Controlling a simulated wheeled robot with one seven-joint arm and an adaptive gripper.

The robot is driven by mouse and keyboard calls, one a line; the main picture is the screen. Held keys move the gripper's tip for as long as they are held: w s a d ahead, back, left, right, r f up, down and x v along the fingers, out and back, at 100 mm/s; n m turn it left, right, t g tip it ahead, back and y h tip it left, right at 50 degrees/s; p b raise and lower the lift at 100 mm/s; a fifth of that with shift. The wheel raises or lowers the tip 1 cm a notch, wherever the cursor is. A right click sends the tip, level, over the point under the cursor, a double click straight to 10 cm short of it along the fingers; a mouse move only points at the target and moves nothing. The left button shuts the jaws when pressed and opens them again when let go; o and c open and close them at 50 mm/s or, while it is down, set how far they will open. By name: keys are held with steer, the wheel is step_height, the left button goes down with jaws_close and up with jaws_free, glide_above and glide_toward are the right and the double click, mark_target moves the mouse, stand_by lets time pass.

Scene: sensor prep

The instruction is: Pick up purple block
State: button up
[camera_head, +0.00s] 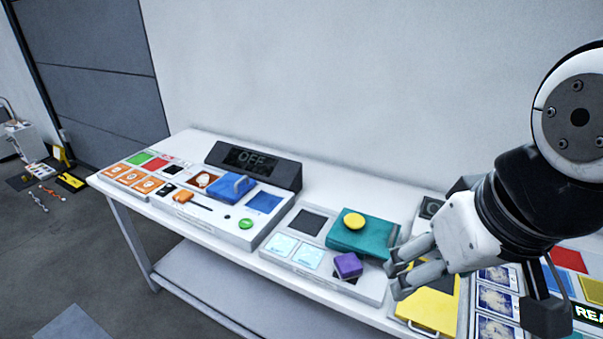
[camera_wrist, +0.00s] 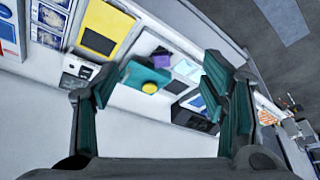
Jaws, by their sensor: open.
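The purple block (camera_head: 348,265) sits on the white board on the table, just in front of the teal block (camera_head: 361,235) with a yellow round knob (camera_head: 354,221). In the wrist view the purple block (camera_wrist: 161,57) shows beyond the teal block (camera_wrist: 146,79), between my fingers. My gripper (camera_head: 395,276) is open and empty. It is to the right of the purple block, apart from it in the head view. In the wrist view my gripper (camera_wrist: 165,85) has its two fingers spread wide. The purple block is small in the wrist view.
A white table (camera_head: 330,195) runs along the wall. Left of the block are light-blue tiles (camera_head: 295,250), a black square, and a panel with a blue block (camera_head: 232,188) and an OFF display (camera_head: 252,160). A yellow panel (camera_head: 430,303) lies close under my gripper.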

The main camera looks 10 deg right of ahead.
steer(key=shift+o, duration=0.5)
steer(key=n+g+p, duration=0.3)
steer(key=n+g, duration=0.1)
steer(key=n, duration=1.6)
glide_above(347, 263)
steer(key=f, duration=2.3)
steer(key=shift+w+f, duration=0.25)
steer(key=shift+s+f, duration=0.2)
steer(key=shift+f, duration=2.45)
